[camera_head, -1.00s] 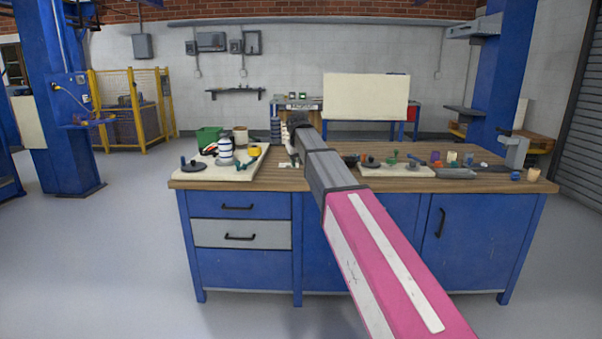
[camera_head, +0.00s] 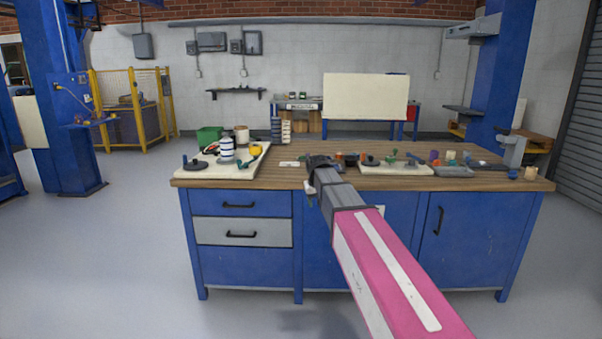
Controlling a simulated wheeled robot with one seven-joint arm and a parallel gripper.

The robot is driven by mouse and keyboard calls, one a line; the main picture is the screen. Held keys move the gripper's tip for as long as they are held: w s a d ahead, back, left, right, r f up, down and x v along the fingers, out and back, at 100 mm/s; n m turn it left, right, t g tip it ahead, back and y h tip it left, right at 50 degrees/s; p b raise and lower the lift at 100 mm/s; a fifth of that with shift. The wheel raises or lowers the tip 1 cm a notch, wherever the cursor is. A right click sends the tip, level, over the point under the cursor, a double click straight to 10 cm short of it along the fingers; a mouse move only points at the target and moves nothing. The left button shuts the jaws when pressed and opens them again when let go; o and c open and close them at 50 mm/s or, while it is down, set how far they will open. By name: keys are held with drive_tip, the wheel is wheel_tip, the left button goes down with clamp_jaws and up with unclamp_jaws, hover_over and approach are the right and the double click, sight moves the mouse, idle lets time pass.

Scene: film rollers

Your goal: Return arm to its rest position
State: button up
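My arm reaches from the lower right, its pink link toward me and its grey link beyond. My gripper (camera_head: 311,190) is at the far end, by the front edge of the workbench (camera_head: 330,179), left of the middle. It is small and partly hidden by the wrist, so I cannot tell whether its fingers are open or shut. I see nothing clearly held in it.
On the bench's left, a pale board (camera_head: 205,175) carries a striped roller (camera_head: 227,149), a green box (camera_head: 209,136) and tools. Blue cabinets (camera_head: 243,268) are below; open floor lies around the bench.

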drive_tip(key=s+d+f+m+g, duration=0.1)
drive_tip(key=s+d+f, duration=0.3)
drive_tip(key=s+f, duration=0.3)
drive_tip(key=s+d+f+g, duration=0.1)
drive_tip(key=s+d+f, duration=0.3)
drive_tip(key=s+f, duration=0.4)
drive_tip(key=s+d+f+m+g, duration=0.1)
drive_tip(key=s+d+f, duration=0.3)
drive_tip(key=s+f, duration=0.4)
drive_tip(key=s, duration=0.4)
drive_tip(key=shift+s+d+m+g+y, duration=0.2)
drive_tip(key=shift+m+g+y, duration=0.1)
